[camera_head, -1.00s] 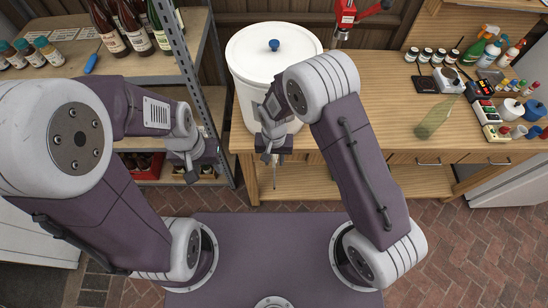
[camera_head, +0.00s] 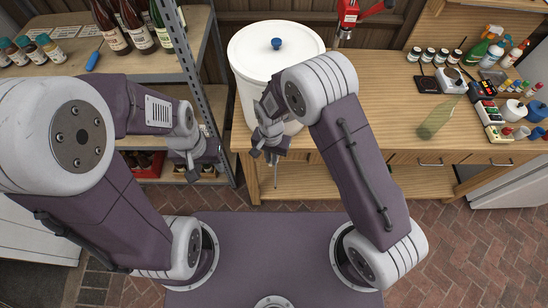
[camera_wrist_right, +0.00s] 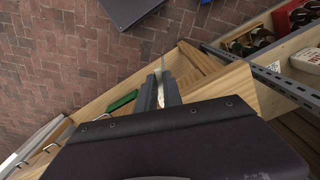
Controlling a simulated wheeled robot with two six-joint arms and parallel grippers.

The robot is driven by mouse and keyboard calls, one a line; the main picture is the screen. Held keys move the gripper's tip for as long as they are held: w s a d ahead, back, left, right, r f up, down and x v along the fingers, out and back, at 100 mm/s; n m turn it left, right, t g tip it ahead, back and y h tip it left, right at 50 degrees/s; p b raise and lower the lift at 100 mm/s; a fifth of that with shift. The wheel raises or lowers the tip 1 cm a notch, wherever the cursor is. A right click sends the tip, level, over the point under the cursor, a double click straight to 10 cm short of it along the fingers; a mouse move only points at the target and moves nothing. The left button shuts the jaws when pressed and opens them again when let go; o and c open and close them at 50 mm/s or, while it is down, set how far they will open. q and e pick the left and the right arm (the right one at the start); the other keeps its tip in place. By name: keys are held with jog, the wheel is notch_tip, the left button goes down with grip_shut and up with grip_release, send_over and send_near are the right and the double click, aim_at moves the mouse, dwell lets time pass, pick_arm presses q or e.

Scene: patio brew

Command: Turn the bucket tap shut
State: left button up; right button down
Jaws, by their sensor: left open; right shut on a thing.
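The white bucket (camera_head: 247,98) with a white lid and blue knob stands at the bench's left front edge. Its tap is on the front side, hidden behind my right arm and gripper in the head view. My right gripper (camera_head: 270,157) is at the bucket's front, shut on what appears to be the tap's handle. In the right wrist view, the fingers (camera_wrist_right: 158,92) are close together with a small pale piece between them. A thin tube (camera_head: 275,177) hangs below this gripper. My left gripper (camera_head: 193,174) is open and empty, left of the bucket, by the shelf.
The wooden bench (camera_head: 370,100) has a clear middle. A metal-post shelf (camera_head: 150,65) with brown bottles stands at left. A red tool (camera_head: 347,12) is behind the bucket.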

jog(key=shift+w+a+r+m+b, duration=0.1)
jog(key=shift+w+a+m+b, duration=0.35)
jog(key=shift+m, duration=1.9)
jog(key=shift+w+a+f+m+b, duration=0.1)
jog(key=shift+w+a+m, duration=0.7)
jog(key=shift+m, duration=1.5)
jog(key=shift+w+a+r+m+b, duration=0.2)
jog(key=shift+w+m, duration=0.7)
jog(key=shift+m, duration=1.45)
jog(key=shift+a+f, duration=0.1)
jog(key=c, duration=1.5)
grip_release()
